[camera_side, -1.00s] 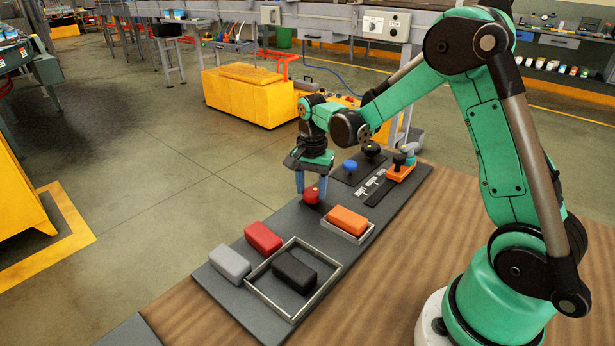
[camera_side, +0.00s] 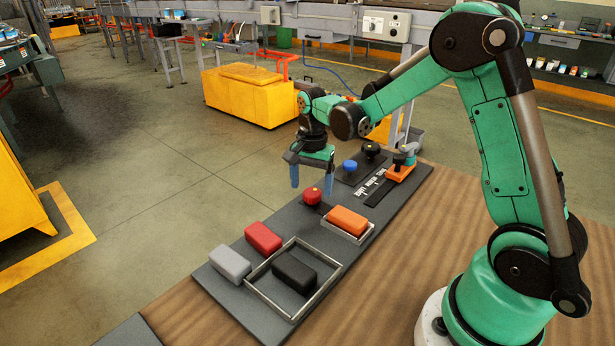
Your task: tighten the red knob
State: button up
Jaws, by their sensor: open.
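The red knob (camera_side: 312,196) stands on the dark grey board, with a small yellow mark on its top. My gripper (camera_side: 311,184) points down with its two blue fingers spread wide apart. It is open and empty. The fingertips show a little above and behind the knob in the picture, and I cannot tell the exact height. Nothing hides the knob.
A blue knob (camera_side: 350,166) and a black knob (camera_side: 372,150) stand behind. An orange block (camera_side: 347,219) sits in a small tray to the right. A red block (camera_side: 263,237), a grey block (camera_side: 230,263) and a black block (camera_side: 294,272) in a metal frame lie in front.

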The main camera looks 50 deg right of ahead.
aim_at(311, 194)
jog(key=shift+r, duration=2.3)
jog(key=shift+a+r, duration=0.1)
jog(key=s+a+r+n+t, duration=0.4)
jog(key=s+a+n+t, duration=0.3)
jog(key=n, duration=0.7)
jog(key=shift+s+a+r+n, duration=0.3)
jog(key=shift+s+a+r, duration=0.1)
jog(key=shift+s+a, duration=0.8)
